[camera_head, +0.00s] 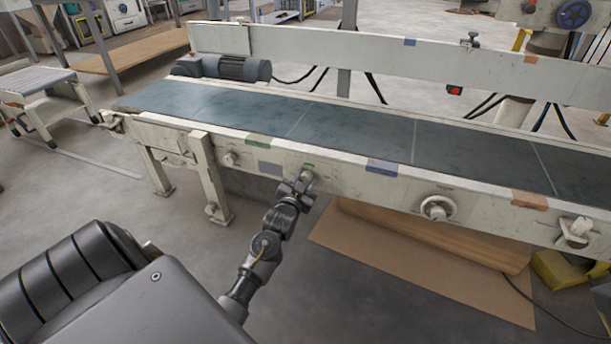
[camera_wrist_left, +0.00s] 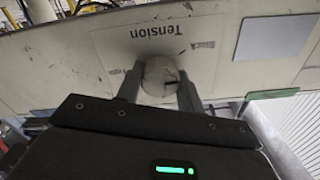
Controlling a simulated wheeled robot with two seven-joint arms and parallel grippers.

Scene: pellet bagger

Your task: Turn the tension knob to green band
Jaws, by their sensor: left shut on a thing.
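The tension knob (camera_wrist_left: 158,76) is a round, pale knob on the conveyor's side panel, below the word "Tension", which appears upside down in the left wrist view. A dark mark shows on its face. My left gripper (camera_wrist_left: 160,84) is shut on it, one finger on each side. My right gripper is not in view.
The conveyor belt (camera_head: 350,133) runs above the panel. Farther right on the panel are a handwheel (camera_head: 437,208) and another knob (camera_head: 576,229). Blue (camera_head: 382,166) and orange (camera_head: 530,200) patches mark the rail. A cardboard sheet (camera_head: 400,265) lies on the floor below.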

